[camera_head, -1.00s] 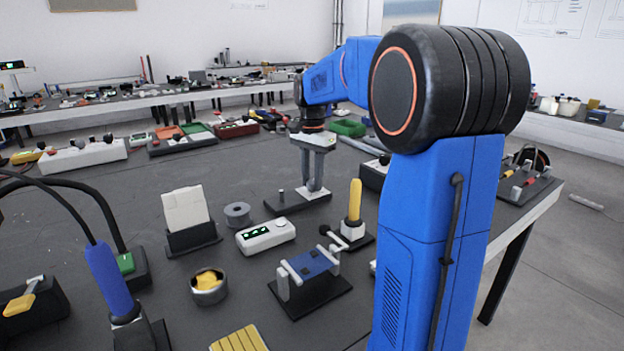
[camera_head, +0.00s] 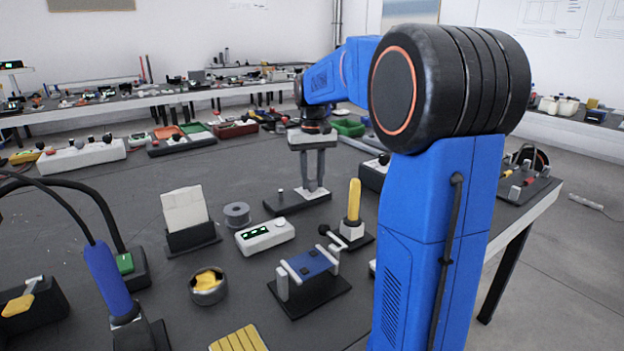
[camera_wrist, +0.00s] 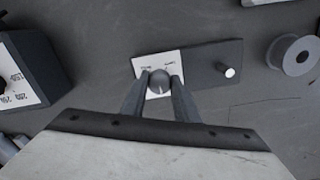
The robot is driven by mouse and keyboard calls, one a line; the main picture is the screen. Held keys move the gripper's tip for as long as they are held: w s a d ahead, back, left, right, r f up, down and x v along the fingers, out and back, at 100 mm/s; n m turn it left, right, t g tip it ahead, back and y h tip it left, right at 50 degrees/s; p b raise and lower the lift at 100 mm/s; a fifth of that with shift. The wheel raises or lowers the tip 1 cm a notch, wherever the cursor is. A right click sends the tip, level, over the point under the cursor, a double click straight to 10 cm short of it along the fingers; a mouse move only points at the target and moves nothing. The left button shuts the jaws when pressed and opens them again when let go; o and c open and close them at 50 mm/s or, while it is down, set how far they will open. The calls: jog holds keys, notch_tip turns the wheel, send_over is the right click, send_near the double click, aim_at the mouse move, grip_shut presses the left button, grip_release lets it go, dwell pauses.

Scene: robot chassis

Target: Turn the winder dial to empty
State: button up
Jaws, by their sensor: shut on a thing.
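The winder dial (camera_wrist: 159,80) is a round grey knob on a white plate (camera_wrist: 143,67), set on a dark rectangular base (camera_wrist: 205,60). A pale mark on the knob points toward the bottom of the wrist view. Two small labels sit on the plate's upper part, too small to read surely. My gripper (camera_wrist: 159,86) is shut on the dial, one finger on each side. In the head view my gripper (camera_head: 313,188) points straight down at the white plate, and its fingers hide the knob. A short metal post (camera_wrist: 228,71) stands on the same base.
A grey spool (camera_head: 237,213) lies near the base. A white box with a green display (camera_head: 265,236) and a yellow-handled lever (camera_head: 354,205) stand nearer the camera. In the wrist view a dark block with a numbered white face (camera_wrist: 15,88) is at left.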

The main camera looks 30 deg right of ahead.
jog(key=n, duration=0.7)
jog(key=shift+d, duration=0.1)
jog(key=n, duration=0.7)
jog(key=shift+w+n, duration=0.1)
jog(key=shift+n, duration=0.2)
jog(key=n, duration=0.6)
jog(key=shift+d, duration=0.1)
jog(key=n, duration=0.6)
jog(key=shift+w+r, duration=0.1)
jog(key=shift+n, duration=0.3)
jog(key=o, duration=1.1)
jog(key=shift+c, duration=0.2)
